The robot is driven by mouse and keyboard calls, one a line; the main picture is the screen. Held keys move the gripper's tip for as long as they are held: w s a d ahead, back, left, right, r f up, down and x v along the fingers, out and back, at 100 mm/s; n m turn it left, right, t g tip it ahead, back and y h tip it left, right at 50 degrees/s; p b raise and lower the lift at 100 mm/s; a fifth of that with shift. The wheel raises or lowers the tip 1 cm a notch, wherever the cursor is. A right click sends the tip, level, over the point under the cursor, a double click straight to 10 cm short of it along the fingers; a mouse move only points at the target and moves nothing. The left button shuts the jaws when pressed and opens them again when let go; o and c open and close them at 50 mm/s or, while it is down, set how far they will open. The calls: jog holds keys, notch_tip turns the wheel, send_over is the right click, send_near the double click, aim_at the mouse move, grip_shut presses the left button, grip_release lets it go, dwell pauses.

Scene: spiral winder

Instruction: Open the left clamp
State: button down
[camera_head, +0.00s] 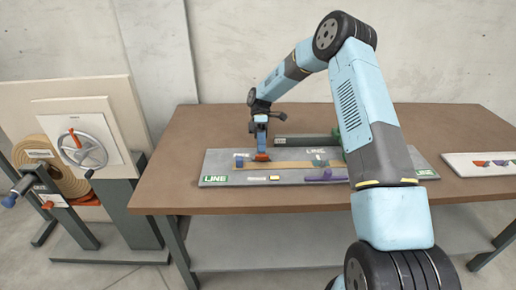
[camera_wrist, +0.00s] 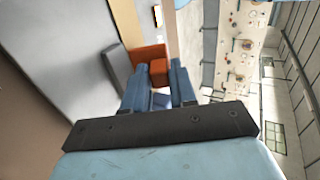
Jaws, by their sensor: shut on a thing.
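The left clamp (camera_head: 262,157) is a small orange-red piece near the left end of the wooden strip on the grey board (camera_head: 215,170). My gripper (camera_head: 262,149) points down at it, with its blue fingers right at the clamp's top. In the wrist view, the orange clamp (camera_wrist: 150,57) shows at and between the fingertips of my gripper (camera_wrist: 158,72). The gripper is shut on the clamp, though the exact contact is partly hidden. A blue-grey part shows lower between the fingers, and I cannot tell what it is.
A wooden strip (camera_head: 290,165) runs along the board, with a blue knob (camera_head: 239,160) at its left and a purple piece (camera_head: 325,175) in front. A dark green bar (camera_head: 303,140) lies behind. A handwheel (camera_head: 84,149) stands left of the brown table (camera_head: 180,150).

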jog(key=shift+w+d+f, duration=0.1)
jog(key=shift+d, duration=0.05)
jog(key=c, duration=1.1)
grip_release()
jog(key=shift+w, duration=0.1)
jog(key=shift+o, duration=0.5)
